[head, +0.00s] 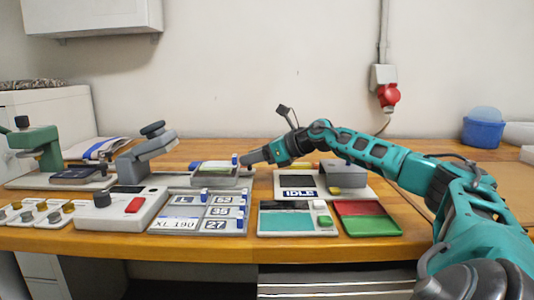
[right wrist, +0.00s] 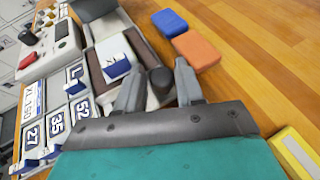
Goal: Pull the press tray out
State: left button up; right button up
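The press tray (head: 222,181) is a grey tray at the right side of the heat press (head: 122,207), whose grey head (head: 147,157) is swung up to the left. A white folded piece with a blue edge (right wrist: 117,66) lies on the tray, which also shows in the right wrist view (right wrist: 147,46). My right gripper (right wrist: 158,76) is open, with one finger on each side of the knob. Gaps show between fingers and knob; I cannot tell their heights. My left gripper is out of view.
Label tiles (head: 190,213) sit in front of the tray. A unit reading IDLE (head: 300,194), a teal pad (head: 285,222) and a red-green pad (head: 367,217) are to the right. Blue (right wrist: 170,22) and orange (right wrist: 197,48) blocks lie beyond the gripper. Bare wood lies right of them.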

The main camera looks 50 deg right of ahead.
jog(key=shift+s+d+b, duration=0.25)
jog(key=shift+s+b, duration=0.25)
jog(key=shift+s, duration=0.15)
jog(key=b+v, duration=0.4)
jog(key=v, duration=0.2)
jog(key=shift+r, duration=0.2)
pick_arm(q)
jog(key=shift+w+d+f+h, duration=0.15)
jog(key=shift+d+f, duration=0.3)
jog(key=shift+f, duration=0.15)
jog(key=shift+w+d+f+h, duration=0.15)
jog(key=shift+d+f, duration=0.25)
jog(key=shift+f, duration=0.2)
pick_arm(e)
jog(key=v, duration=0.5)
jog(key=shift+s+r, duration=0.1)
jog(key=shift+r, duration=0.05)
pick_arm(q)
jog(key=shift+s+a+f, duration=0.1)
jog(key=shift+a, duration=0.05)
pick_arm(e)
jog(key=shift+a, duration=0.1)
